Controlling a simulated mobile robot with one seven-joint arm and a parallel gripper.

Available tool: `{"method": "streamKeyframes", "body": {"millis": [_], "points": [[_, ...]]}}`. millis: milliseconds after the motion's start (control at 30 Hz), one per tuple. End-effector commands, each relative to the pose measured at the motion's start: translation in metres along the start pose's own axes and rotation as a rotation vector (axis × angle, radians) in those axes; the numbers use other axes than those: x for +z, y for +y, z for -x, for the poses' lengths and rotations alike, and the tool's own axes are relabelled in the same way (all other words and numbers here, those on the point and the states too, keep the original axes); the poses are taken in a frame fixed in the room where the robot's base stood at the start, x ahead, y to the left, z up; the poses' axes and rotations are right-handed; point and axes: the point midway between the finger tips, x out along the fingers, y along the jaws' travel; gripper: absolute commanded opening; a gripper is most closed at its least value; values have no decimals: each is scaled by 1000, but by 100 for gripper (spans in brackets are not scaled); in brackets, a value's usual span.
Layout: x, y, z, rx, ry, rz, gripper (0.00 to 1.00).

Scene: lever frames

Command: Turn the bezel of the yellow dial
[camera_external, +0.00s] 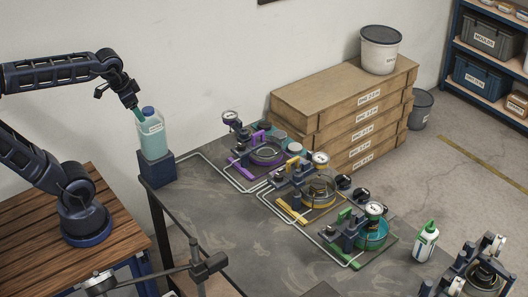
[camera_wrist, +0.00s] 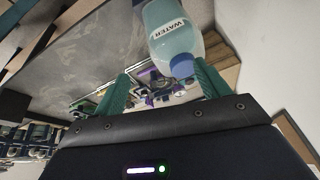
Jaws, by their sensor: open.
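The yellow dial (camera_external: 320,159) is a small round gauge with a pale face and yellow rim, on the middle, yellow fixture (camera_external: 318,190) on the dark table. My gripper (camera_external: 137,110) is at the table's far left corner, well to the left of the dial and higher up, close by the top of a water jug. In the wrist view my gripper (camera_wrist: 161,70) has its teal fingers spread apart with nothing held. The jug's blue cap shows near the right finger; I cannot tell whether they touch. I cannot make out the yellow dial in the wrist view.
The water jug (camera_external: 153,137) stands on a blue block (camera_external: 157,168); it also shows in the wrist view (camera_wrist: 168,35). A purple-marked fixture (camera_external: 262,153) and a green-marked one (camera_external: 368,235) flank the yellow one. A white bottle (camera_external: 425,242) stands at right. Wooden crates (camera_external: 340,110) stand behind.

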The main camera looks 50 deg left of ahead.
Motion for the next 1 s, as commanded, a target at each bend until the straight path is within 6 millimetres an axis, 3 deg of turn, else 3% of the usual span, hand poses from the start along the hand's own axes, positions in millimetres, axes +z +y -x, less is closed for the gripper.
{"method": "streamKeyframes", "body": {"millis": [33, 467, 1000], "points": [[-18, 3, 2, -5, -14, -69, 75], [-148, 42, 8, -8, -111, -673, 75], [-296, 129, -26, 92, -178, -1406, 75]]}}
